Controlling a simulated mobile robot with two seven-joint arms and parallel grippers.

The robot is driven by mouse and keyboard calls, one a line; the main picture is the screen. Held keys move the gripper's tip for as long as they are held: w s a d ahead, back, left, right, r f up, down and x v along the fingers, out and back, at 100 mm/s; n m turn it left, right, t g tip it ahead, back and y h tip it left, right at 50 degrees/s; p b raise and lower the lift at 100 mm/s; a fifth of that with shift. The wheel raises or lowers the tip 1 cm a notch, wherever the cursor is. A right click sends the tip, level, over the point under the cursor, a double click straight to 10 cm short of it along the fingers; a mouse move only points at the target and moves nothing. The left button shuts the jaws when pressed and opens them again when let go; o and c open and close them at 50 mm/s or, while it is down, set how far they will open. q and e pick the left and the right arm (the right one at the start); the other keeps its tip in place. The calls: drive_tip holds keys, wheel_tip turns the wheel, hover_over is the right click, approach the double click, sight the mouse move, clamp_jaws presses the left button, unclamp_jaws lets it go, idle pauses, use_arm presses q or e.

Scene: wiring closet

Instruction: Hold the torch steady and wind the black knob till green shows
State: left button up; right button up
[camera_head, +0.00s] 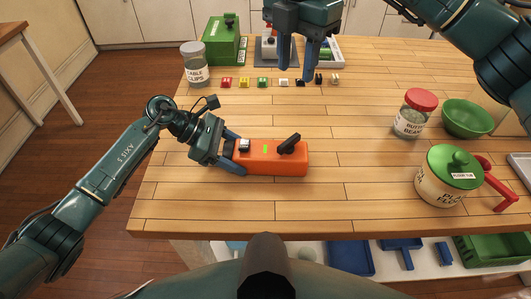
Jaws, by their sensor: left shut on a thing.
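The orange torch (262,164) lies on the wooden table near its front edge. The black knob (290,143) sticks up at a slant from its top, right of the middle. A small green patch (265,149) shows on the top, left of the knob. A small grey-white part (244,146) sits near the left end. My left gripper (236,154) is shut on the torch's left end, one finger on each side. My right gripper (297,72) is open and empty above the back of the table, apart from the torch and knob.
A row of small coloured blocks (262,82) lies behind the torch. A cable clips jar (194,65) and green box (222,40) stand back left. A red-lidded jar (414,114), green bowl (466,118) and green-lidded pot (448,177) stand right. The table around the torch is clear.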

use_arm(q)
drive_tip(key=o, duration=1.2)
drive_tip(key=v, duration=1.2)
